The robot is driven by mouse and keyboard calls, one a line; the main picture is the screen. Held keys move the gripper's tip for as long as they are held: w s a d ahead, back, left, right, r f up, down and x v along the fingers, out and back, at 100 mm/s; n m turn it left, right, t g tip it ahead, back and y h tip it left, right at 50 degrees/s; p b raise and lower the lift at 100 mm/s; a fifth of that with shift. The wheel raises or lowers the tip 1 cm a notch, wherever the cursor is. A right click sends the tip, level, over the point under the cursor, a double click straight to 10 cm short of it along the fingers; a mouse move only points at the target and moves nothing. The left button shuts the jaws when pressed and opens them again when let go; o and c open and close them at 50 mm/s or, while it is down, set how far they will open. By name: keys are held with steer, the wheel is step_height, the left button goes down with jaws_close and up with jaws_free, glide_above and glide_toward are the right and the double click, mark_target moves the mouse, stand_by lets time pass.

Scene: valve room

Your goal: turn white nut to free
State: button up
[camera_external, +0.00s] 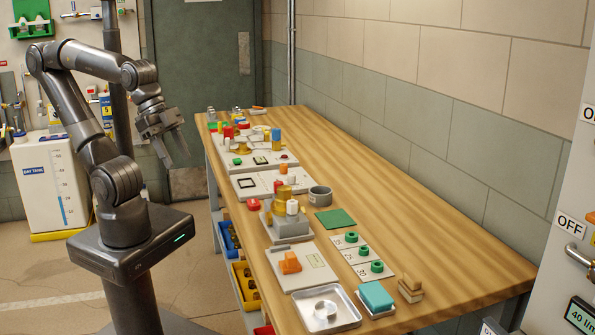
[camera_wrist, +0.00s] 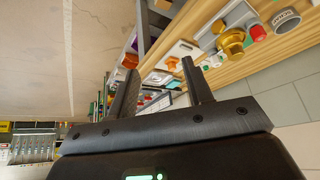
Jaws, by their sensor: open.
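A small white part (camera_external: 292,207), which looks like the white nut, stands beside a brass fitting (camera_external: 284,192) on a grey block (camera_external: 291,224) around the middle of the bench. My gripper (camera_external: 174,156) is open and empty, pointing down in the air to the left of the bench, well apart from the white part. Its two fingers also show spread in the wrist view (camera_wrist: 160,69).
The wooden bench (camera_external: 400,215) has clear room along its wall side. A grey cup (camera_external: 320,196), a green mat (camera_external: 335,219), green rings on cards (camera_external: 350,237), an orange part (camera_external: 290,263) and a metal tray (camera_external: 345,311) lie near the block. Bins (camera_external: 245,285) hang below.

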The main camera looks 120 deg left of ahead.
steer(key=shift+o, duration=0.2)
steer(key=m+g, duration=0.6)
steer(key=m, duration=0.5)
glide_above(293, 201)
steer(key=f, duration=0.2)
step_height(293, 201, down, 10)
steer(key=shift+d+f, duration=0.15)
steer(key=c, duration=1)
